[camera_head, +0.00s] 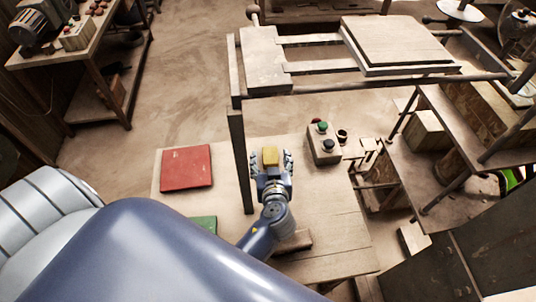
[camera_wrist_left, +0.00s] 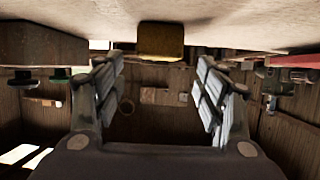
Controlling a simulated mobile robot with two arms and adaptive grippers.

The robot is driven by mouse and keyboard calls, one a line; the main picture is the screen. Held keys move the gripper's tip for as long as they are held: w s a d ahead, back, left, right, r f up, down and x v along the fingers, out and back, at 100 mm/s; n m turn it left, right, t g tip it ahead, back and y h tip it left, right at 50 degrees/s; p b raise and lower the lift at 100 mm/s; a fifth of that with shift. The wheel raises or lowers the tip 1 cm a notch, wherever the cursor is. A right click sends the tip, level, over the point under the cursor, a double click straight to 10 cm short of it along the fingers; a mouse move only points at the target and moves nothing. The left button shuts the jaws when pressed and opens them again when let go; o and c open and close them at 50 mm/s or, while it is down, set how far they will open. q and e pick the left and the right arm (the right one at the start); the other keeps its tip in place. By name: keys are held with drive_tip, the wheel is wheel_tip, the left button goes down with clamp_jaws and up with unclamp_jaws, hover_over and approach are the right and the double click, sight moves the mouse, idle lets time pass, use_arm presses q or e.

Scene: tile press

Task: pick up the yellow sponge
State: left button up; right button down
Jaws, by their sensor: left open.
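The yellow sponge (camera_head: 270,156) lies on the wooden table (camera_head: 330,205). In the head view it shows between the fingertips of my left gripper (camera_head: 271,162). In the left wrist view the sponge (camera_wrist_left: 161,40) is at the top middle, beyond the open fingers (camera_wrist_left: 160,95), which stand apart with a clear gap between them. No contact with the sponge shows. My right gripper is not in view.
A red tile (camera_head: 186,167) lies on the table left of the gripper, and a green tile (camera_head: 203,226) is partly hidden by my arm. A button box (camera_head: 323,145) stands right of the gripper. A frame post (camera_head: 240,160) rises close to the gripper's left.

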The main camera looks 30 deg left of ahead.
sight(270, 153)
use_arm(q)
drive_tip(key=x, duration=0.4)
drive_tip(key=shift+d+f, duration=0.1)
drive_tip(key=shift+f, duration=0.2)
drive_tip(key=shift+w+a+f, duration=0.2)
drive_tip(key=shift+w+a, duration=0.1)
drive_tip(key=shift+w, duration=0.1)
drive_tip(key=shift+c, duration=1.3)
drive_tip(key=c, duration=0.7)
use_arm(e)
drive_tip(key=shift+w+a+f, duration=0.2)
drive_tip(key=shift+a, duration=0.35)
